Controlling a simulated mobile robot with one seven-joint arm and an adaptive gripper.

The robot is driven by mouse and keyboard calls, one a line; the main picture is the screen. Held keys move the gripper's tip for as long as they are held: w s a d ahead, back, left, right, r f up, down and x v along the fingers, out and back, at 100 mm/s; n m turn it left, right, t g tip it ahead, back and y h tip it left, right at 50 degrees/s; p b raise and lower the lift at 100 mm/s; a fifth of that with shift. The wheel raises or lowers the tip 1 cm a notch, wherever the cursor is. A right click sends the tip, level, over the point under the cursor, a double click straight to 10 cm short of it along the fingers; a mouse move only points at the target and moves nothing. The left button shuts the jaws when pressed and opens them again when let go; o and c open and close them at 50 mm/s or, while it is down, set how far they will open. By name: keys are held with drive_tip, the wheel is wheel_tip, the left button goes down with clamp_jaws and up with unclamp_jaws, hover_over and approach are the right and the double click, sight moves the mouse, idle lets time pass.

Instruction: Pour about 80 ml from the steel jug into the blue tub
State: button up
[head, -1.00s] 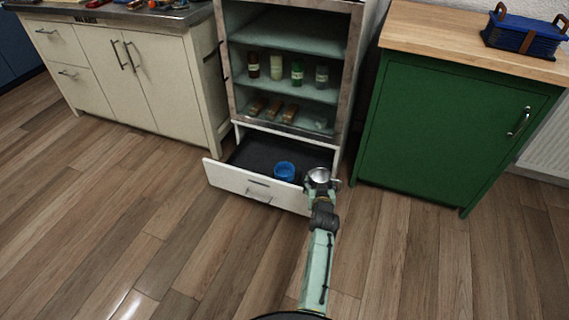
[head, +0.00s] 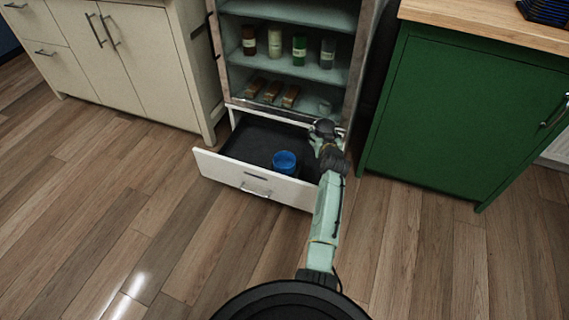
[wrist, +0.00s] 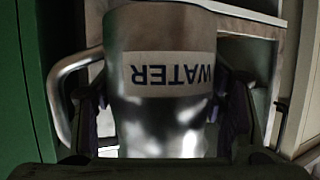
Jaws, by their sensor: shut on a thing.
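The steel jug (wrist: 165,60) fills the middle of the wrist view, with a white WATER label upside down in the picture and its handle at the left. My gripper (wrist: 165,120) is shut on the jug, its fingers on both sides. In the head view my gripper (head: 323,140) holds the jug (head: 324,127) over the right back part of the open drawer. The jug's tilt and contents cannot be made out. The blue tub (head: 285,160) stands in the drawer, left of and nearer than the jug, apart from it.
The open white drawer (head: 222,169) is below shelves holding several jars (head: 275,43) and brown blocks (head: 271,91). A green cabinet (head: 450,110) stands close at the right and a cream cabinet (head: 140,65) at the left. The wooden floor in front is clear.

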wheel_tip(320, 180, down, 11)
drive_tip(key=b, duration=0.9)
drive_tip(key=shift+w+r, duration=0.2)
drive_tip(key=shift+w, duration=0.05)
drive_tip(key=shift+a+p, duration=0.15)
drive_tip(key=shift+p, duration=0.35)
drive_tip(key=a+n+h+b, duration=0.1)
drive_tip(key=n+h, duration=0.1)
drive_tip(key=a+f+n+h+b, duration=0.1)
drive_tip(key=n+h, duration=0.1)
drive_tip(key=a+n+h+b, duration=0.2)
drive_tip(key=n, duration=0.1)
drive_tip(key=shift+w+f+g, duration=0.35)
drive_tip(key=shift+g, duration=0.05)
drive_tip(key=shift+f+n+h+b, duration=0.3)
drive_tip(key=shift+n+b, duration=0.2)
drive_tip(key=shift+b, duration=0.3)
drive_tip(key=shift+r, duration=0.3)
drive_tip(key=shift+a+r+n+h, duration=0.15)
drive_tip(key=shift+r+n+h, duration=0.15)
drive_tip(key=shift+n+h, duration=0.2)
